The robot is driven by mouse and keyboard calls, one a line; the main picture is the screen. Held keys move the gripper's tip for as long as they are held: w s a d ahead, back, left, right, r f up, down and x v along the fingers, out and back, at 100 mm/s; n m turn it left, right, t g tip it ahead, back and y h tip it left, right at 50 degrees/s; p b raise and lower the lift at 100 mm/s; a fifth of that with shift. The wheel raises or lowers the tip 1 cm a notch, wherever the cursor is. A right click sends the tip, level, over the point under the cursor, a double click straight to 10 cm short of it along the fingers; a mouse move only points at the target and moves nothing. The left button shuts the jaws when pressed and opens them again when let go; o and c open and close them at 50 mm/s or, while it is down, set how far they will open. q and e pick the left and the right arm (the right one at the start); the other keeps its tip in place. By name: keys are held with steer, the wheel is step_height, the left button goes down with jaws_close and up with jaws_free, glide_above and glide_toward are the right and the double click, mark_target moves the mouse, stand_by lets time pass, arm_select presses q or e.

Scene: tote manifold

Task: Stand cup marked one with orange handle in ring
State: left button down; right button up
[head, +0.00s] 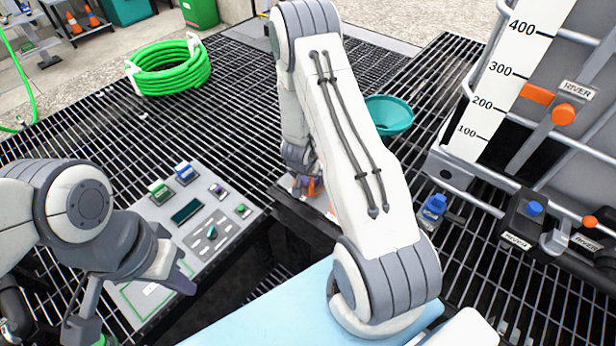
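I cannot make out a cup marked one, and no ring shows clearly. A small orange and purplish patch (312,186) shows beside my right wrist, mostly hidden by my arm; I cannot tell whether it belongs to a cup. My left gripper (150,290) is above the near edge of the grey panel at the lower left, with a dark-tipped finger on its right side. Its opening is unclear, and I see no cup in it. My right arm crosses the middle and hides its gripper's fingertips near the dark-edged platform (290,215).
The grey panel (215,215) carries green, blue and purple small parts and a dark display. A green hose coil (172,68) and a teal funnel (388,115) lie on the black grating. A tank with a numbered scale (498,85) and valves stands at right. A light blue surface (285,315) is in front.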

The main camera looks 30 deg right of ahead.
steer(key=shift+r, duration=0.45)
steer(key=p+v, duration=0.3)
steer(key=v, duration=0.8)
steer(key=s+a+r+n+y, duration=0.1)
steer(key=a+r+n+y, duration=0.1)
steer(key=a+r, duration=0.35)
steer(key=a+r+n+y, duration=0.1)
steer(key=a+r+n, duration=0.15)
steer(key=a, duration=0.55)
steer(key=s+a+r+n+y, duration=0.1)
steer(key=a+r+n+y, duration=0.15)
steer(key=a, duration=0.35)
steer(key=s+a+r+n+g, duration=0.1)
steer(key=s+r+n, duration=0.2)
steer(key=s, duration=0.4)
steer(key=s+a+r+n+g, duration=0.1)
steer(key=s+a+r+n, duration=0.1)
steer(key=s, duration=0.5)
steer(key=s+a+r+n+g+h, duration=0.1)
steer(key=s+a+r+n, duration=0.1)
steer(key=s+r+n, duration=0.3)
steer(key=shift+s, duration=1)
